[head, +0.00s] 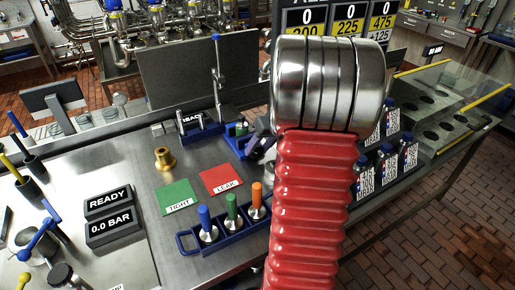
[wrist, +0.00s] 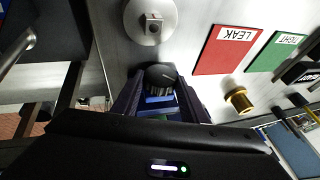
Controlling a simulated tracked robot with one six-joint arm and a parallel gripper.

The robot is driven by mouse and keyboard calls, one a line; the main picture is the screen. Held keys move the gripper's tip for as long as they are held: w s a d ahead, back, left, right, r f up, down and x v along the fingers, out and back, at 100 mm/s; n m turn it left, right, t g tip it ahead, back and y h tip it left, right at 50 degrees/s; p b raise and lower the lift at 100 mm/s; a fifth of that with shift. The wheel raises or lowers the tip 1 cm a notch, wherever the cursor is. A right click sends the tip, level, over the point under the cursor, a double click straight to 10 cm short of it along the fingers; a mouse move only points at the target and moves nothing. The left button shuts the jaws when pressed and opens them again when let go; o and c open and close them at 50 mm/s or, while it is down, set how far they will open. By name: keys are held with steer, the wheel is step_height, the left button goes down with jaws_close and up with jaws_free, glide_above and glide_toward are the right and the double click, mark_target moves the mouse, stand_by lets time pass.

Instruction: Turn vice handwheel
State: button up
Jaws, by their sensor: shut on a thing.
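The vice's handwheel, a black ribbed knob (wrist: 160,76), sits between the fingers of my gripper (wrist: 159,88) in the wrist view. The fingers are shut on it from both sides. Blue parts of the vice (wrist: 158,98) show just below the knob. In the head view the blue vice (head: 236,141) stands on the steel bench, left of my red ribbed arm. My arm hides part of that area, and the handwheel cannot be made out clearly there.
A brass fitting (head: 165,159), a green TIGHT card (head: 178,196) and a red LEAK card (head: 221,179) lie on the bench. A blue rack (head: 220,238) of coloured-handled tools is in front. A tall stand (head: 217,75) rises behind the vice. Bottles (head: 407,158) stand right of my arm.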

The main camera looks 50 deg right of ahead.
steer(key=y, duration=0.1)
steer(key=d+t+y, duration=0.1)
steer(key=y, duration=0.1)
steer(key=shift+s+f+m, duration=0.15)
steer(key=shift+f+m, duration=0.05)
steer(key=shift+m, duration=0.2)
steer(key=shift+d+f+m+t+y, duration=0.15)
steer(key=shift+t+y, duration=0.2)
steer(key=shift+y, duration=0.4)
steer(key=shift+m+t+y, duration=0.15)
steer(key=shift+t+y, duration=0.2)
steer(key=shift+y, duration=0.4)
steer(key=shift+s, duration=0.1)
steer(key=o, duration=1)
steer(key=shift+o, duration=0.2)
